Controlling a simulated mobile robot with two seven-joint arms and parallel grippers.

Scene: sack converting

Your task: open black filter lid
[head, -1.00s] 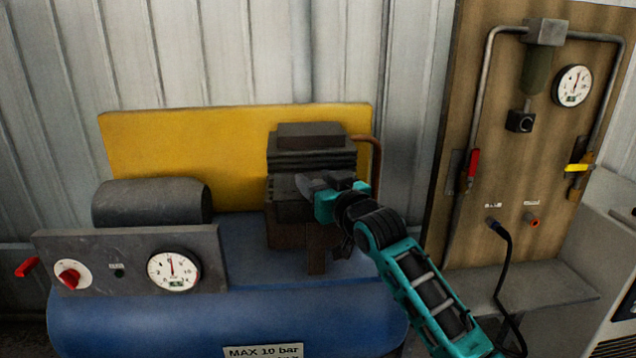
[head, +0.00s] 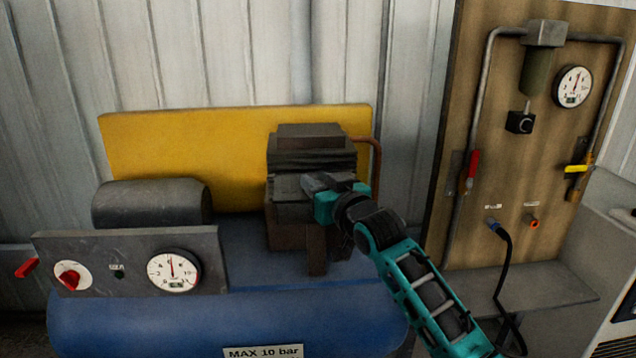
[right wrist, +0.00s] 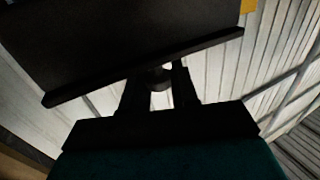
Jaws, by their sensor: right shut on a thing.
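The black filter lid (right wrist: 120,45) fills the top of the right wrist view as a dark flat plate with a straight lower edge. A small rounded knob (right wrist: 160,76) shows below that edge. My right gripper (right wrist: 160,85) has a finger on each side of the knob and is shut on it. In the head view the right gripper (head: 313,183) is at the front of the dark ribbed compressor block (head: 310,145). The gripper hides part of the filter box (head: 285,208) there. How far the lid is open is hard to tell. My left gripper is not in view.
The blue tank (head: 220,325) lies below, with a grey gauge panel (head: 130,260) and dark motor (head: 150,203) at left. A yellow plate (head: 180,150) stands behind. A wooden board (head: 440,200) with pipes and valves is at right.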

